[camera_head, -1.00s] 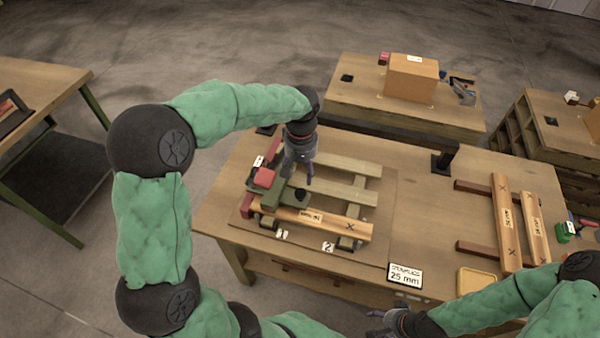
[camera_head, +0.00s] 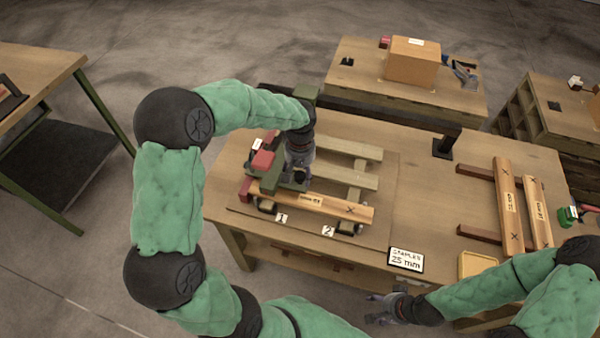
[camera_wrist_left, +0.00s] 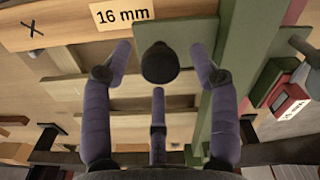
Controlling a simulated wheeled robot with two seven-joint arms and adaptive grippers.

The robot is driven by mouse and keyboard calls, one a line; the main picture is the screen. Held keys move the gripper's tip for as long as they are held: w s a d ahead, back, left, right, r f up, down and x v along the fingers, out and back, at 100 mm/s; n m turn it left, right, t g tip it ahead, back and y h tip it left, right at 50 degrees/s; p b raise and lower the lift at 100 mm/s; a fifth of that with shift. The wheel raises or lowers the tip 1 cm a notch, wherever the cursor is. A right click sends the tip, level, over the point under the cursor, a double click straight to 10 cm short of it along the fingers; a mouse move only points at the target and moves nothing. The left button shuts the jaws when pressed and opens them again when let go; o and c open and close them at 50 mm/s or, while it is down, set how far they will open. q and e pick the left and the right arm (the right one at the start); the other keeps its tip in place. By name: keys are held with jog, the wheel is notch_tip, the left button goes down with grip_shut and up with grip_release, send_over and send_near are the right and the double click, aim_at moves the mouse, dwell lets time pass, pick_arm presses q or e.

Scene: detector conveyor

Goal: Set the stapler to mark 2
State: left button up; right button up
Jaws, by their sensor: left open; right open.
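The stapler appears to be the green tool (camera_head: 268,182) with a red block (camera_head: 262,161), sitting over the left part of a wooden pallet frame. In the left wrist view its green bar (camera_wrist_left: 232,75) and black knob (camera_wrist_left: 160,63) show. My left gripper (camera_head: 299,181) is open above the tool; in the left wrist view its fingers (camera_wrist_left: 160,85) are spread around the knob, and I cannot tell whether they touch it. Mark 1 (camera_head: 281,218) and mark 2 (camera_head: 328,230) are small white labels along the pallet's front. My right gripper (camera_head: 377,309) is open and empty at the table's front.
A plank (camera_head: 325,206) with an X lies along the pallet's front; its label reads 16 mm in the left wrist view. A sign (camera_head: 406,259) reads staples 25 mm. A yellow tray (camera_head: 477,265) and more planks (camera_head: 508,210) are at right.

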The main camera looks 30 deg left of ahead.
pick_arm(q)
jog(key=shift+c, duration=0.3)
grip_shut()
jog(key=w+d, duration=0.3)
jog(key=d, duration=0.9)
jog(key=w+d, duration=0.3)
jog(key=d, duration=1)
jog(key=shift+d+p, duration=0.2)
jog(key=shift+p, duration=0.1)
jog(key=shift+o, duration=0.3)
grip_release()
jog(key=shift+r, duration=0.1)
notch_tip(320, 180, up, 12)
jog(key=shift+f, duration=0.2)
